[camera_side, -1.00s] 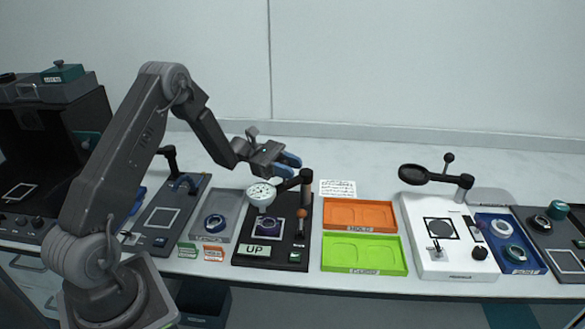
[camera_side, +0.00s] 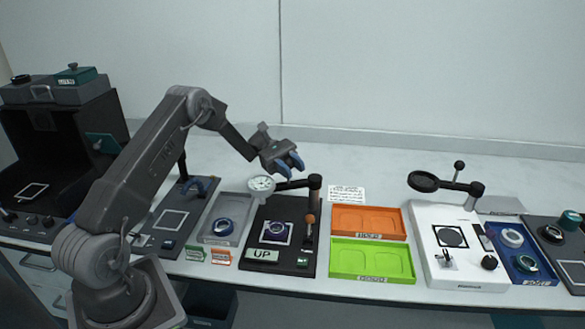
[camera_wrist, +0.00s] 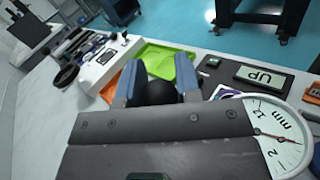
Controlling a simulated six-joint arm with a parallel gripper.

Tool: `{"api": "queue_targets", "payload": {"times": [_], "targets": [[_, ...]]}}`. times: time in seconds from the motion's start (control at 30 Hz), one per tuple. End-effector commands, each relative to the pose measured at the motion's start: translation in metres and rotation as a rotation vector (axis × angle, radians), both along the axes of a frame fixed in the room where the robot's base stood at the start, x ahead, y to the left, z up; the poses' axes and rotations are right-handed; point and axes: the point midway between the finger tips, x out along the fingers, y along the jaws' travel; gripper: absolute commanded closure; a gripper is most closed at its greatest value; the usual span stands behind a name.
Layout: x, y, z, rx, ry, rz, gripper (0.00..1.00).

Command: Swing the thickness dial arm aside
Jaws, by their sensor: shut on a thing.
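The thickness gauge (camera_side: 252,262) is a black plate with an "UP" label and a dark upright post at its back right. Its dial arm (camera_side: 297,185) reaches left from the post to a white round dial (camera_side: 261,184), behind and left of a purple-ringed sample (camera_side: 277,232). My gripper (camera_side: 291,162) is over the dial arm. In the wrist view my blue fingers (camera_wrist: 160,85) are shut on a black rounded knob (camera_wrist: 158,93). The side view hides the knob. The white dial (camera_wrist: 277,136) shows at the lower right.
An orange tray (camera_side: 368,208) and a green tray (camera_side: 372,246) lie right of the gauge. A grey tray (camera_side: 231,240) with a ring sits left. A white magnifier station (camera_side: 466,275) stands further right. The counter behind the gauge is mostly clear.

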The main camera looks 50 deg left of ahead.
Motion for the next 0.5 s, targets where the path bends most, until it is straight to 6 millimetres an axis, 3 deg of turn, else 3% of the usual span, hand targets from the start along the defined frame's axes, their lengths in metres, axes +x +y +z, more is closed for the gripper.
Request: {"api": "queue_targets", "payload": {"times": [0.17,0.2,0.43,0.5], "targets": [[-0.0005,-0.0007,-0.0004,-0.003,0.002,-0.002,1.0],[-0.0005,-0.0008,-0.0004,-0.003,0.002,-0.002,0.66],[-0.0002,-0.0005,-0.0002,-0.001,0.001,0.0,0.44],[-0.0001,-0.0004,-0.0001,-0.001,0.0,0.0,0.44]]}}
